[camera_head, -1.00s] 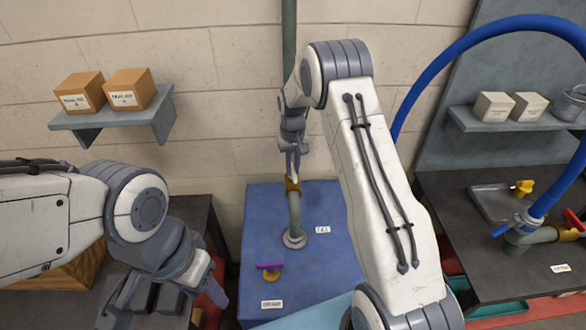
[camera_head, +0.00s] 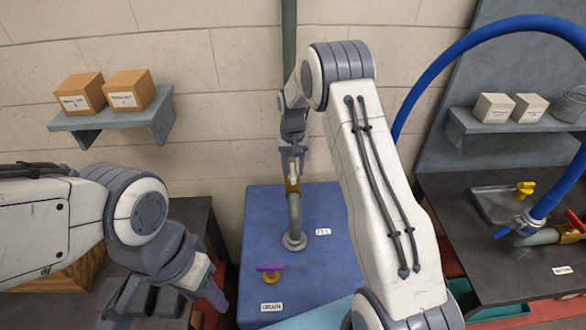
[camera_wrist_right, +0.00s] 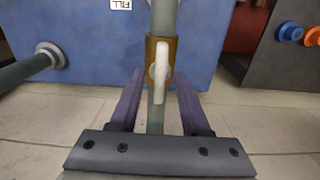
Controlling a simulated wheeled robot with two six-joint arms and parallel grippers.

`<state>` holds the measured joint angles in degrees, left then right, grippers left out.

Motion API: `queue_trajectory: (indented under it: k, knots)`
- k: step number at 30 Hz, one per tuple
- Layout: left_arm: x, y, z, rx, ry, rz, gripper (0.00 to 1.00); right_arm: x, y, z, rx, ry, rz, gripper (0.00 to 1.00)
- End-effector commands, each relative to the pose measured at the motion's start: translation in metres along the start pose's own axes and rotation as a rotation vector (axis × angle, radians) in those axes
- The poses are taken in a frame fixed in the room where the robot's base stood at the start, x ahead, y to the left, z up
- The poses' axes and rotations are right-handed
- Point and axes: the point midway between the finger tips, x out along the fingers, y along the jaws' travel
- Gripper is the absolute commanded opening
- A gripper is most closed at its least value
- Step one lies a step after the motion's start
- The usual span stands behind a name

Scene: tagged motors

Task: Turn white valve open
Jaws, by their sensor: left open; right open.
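The white valve handle (camera_wrist_right: 160,66) sits on a brass valve body (camera_wrist_right: 161,48) on a vertical grey-green pipe in the right wrist view. In the head view the brass body (camera_head: 292,184) shows just below my right gripper (camera_head: 292,158); the white handle cannot be made out there. My right gripper (camera_wrist_right: 157,85) is open, one purple finger on each side of the pipe and handle. I see gaps between the fingers and the handle. My left gripper (camera_head: 165,303) is open and empty at the lower left, away from the valve.
A blue block (camera_head: 330,270) carries the pipe and a purple-handled valve (camera_head: 268,267). A dark bench (camera_head: 515,275) at right holds a blue hose (camera_head: 545,200), red (camera_head: 574,221) and yellow (camera_head: 524,188) handles. A shelf (camera_head: 110,120) with two boxes is at upper left.

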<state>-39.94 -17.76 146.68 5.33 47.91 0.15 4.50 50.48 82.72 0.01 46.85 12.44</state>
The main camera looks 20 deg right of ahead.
Motion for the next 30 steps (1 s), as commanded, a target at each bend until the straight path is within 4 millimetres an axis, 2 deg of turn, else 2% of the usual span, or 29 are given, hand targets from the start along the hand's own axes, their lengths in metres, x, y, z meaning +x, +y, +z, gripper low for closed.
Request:
queue_trajectory:
  k: [5,12,16,21,30]
  knots:
    - [0.01,-0.001,0.001,0.0,0.0,0.0,0.5,-0.022,0.0,-0.001,0.0,0.007,-0.002,0.47]
    - [0.023,-0.002,0.001,0.001,0.0,0.0,0.5,-0.071,0.0,-0.002,0.0,0.007,-0.002,0.47]
    - [0.026,-0.002,0.001,0.001,0.0,0.0,0.5,-0.09,0.0,-0.001,0.001,0.005,-0.001,0.47]
    - [0.028,-0.002,0.002,0.001,0.0,0.0,0.5,-0.102,0.0,0.0,0.001,0.002,0.0,0.47]
    - [0.027,-0.002,0.002,0.001,0.0,0.0,0.5,-0.103,0.0,0.0,0.001,0.002,0.0,0.47]
